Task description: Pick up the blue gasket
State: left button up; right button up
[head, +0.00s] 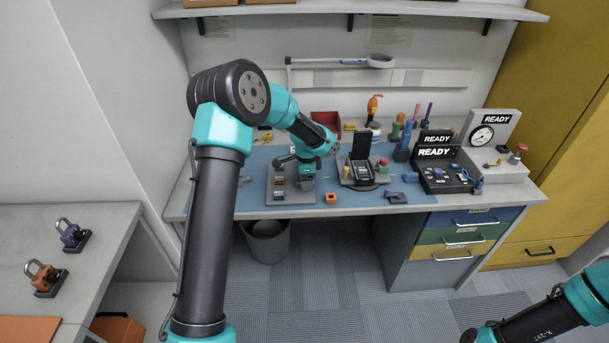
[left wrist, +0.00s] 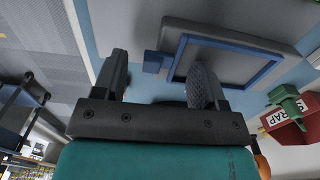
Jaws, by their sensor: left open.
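A blue rectangular ring, which looks like the blue gasket (left wrist: 236,43), shows in the left wrist view over a grey block. A small blue tab (left wrist: 152,62) stands out from its left side, between my fingers in the picture. My left gripper (left wrist: 160,68) is open, and its right finger covers part of the ring's near left side. Whether it touches the ring I cannot tell.
A grey plate (head: 290,197) with small parts lies by my left gripper. A red bin marked SCRAP (left wrist: 292,128) shows in the left wrist view, with a green thing before it. A black device (head: 362,168) and READY panels (head: 438,153) stand to the right.

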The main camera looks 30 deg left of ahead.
pick_arm(q)
jog(key=c, duration=1)
jog(key=shift+r, duration=0.2)
jog(key=shift+r, duration=0.25)
notch_tip(320, 180, up, 3)
jog(key=shift+f, duration=0.15)
jog(key=s+d+r, duration=0.1)
jog(key=s+d, duration=0.7)
jog(key=s, duration=0.6)
jog(key=shift+r, duration=0.2)
